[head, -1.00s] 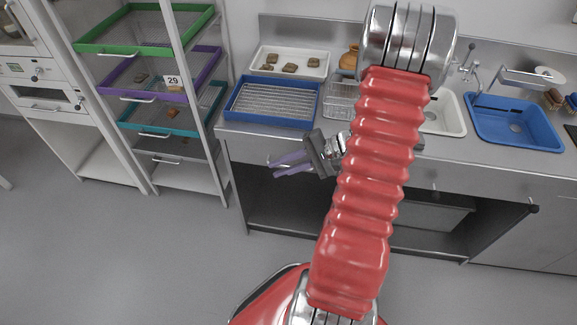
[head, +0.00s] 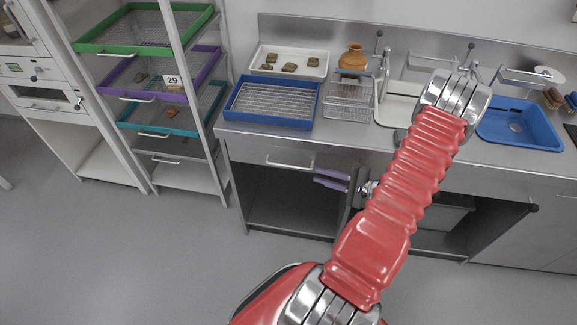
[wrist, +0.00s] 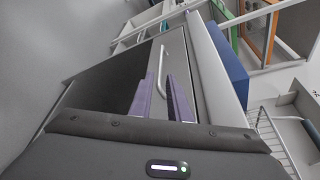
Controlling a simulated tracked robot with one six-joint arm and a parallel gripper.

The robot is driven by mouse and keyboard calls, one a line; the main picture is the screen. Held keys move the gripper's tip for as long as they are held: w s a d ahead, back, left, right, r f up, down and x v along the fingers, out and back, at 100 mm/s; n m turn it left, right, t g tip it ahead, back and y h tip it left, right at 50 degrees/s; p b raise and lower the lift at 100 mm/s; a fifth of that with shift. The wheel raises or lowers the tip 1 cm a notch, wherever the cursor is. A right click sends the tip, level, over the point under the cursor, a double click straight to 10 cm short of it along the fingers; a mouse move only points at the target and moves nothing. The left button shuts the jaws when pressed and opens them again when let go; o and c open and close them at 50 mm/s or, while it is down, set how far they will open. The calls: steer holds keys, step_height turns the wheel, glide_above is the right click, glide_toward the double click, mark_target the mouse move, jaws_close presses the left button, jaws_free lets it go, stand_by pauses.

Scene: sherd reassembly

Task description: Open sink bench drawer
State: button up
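The sink bench drawer (head: 268,148) looks shut, with its front flush under the left part of the worktop. Its silver bar handle (head: 290,164) shows clear in the head view. My gripper (head: 318,176) is just right of the handle and slightly lower, its purple fingers pointing left. The drawer's inside is hidden.
The open dark space (head: 290,205) is below the drawer. A blue tray (head: 232,113) and a wire rack (head: 348,103) stand on the worktop above. A shelf rack with coloured trays (head: 150,117) stands to the left. The floor in front is clear.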

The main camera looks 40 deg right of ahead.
mark_target(288, 166)
steer(key=shift+w, duration=0.15)
steer(key=x, duration=1.3)
steer(key=shift+w+a+f, duration=0.1)
steer(key=shift+w+a, duration=0.05)
steer(key=shift+w, duration=0.05)
steer(key=shift+c, duration=0.3)
jaws_close()
stand_by(0.8)
